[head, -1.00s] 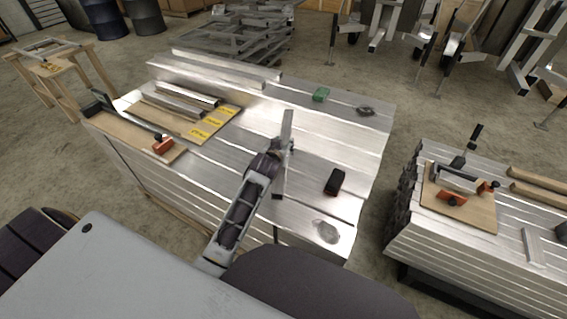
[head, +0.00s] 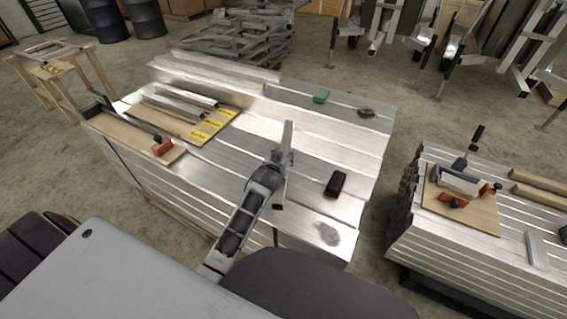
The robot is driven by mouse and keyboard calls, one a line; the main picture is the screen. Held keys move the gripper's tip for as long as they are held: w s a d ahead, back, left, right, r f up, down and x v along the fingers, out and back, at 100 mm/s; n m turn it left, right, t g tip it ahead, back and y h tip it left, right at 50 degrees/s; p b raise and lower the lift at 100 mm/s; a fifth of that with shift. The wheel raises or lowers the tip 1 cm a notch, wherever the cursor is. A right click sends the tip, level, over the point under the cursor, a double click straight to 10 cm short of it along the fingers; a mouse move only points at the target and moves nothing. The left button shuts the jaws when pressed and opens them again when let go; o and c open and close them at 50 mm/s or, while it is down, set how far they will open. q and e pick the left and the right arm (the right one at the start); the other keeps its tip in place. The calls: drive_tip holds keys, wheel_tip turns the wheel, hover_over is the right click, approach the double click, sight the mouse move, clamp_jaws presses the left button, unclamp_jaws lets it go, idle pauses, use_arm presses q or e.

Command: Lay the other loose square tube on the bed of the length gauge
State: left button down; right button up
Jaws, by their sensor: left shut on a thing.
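My left gripper (head: 283,161) is shut on a square aluminium tube (head: 288,136), above the middle of the sheet-metal-topped bench. The tube points away from me, its two ends sticking out beyond the fingers. At the bench's left edge lies a long wooden board (head: 130,137) with an orange clamp (head: 163,146) and a dark bar, which looks like the length gauge. Beside it, a board with yellow labels (head: 212,126) carries square tubes (head: 180,97). My right gripper is not in view.
A black block (head: 336,184), a green box (head: 321,96) and a dark small item (head: 366,113) lie on the bench top (head: 340,140). A second stack at the right bears a clamp board (head: 470,213). The bench between gripper and labelled board is clear.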

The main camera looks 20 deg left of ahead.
use_arm(q)
drive_tip(key=shift+f+b, duration=0.4)
drive_tip(key=shift+f, duration=1.25)
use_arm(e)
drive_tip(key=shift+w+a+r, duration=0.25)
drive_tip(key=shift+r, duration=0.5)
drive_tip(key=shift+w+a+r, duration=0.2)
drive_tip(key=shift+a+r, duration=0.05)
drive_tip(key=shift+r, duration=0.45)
use_arm(q)
drive_tip(key=c, duration=0.8)
unclamp_jaws()
drive_tip(key=shift+f, duration=0.15)
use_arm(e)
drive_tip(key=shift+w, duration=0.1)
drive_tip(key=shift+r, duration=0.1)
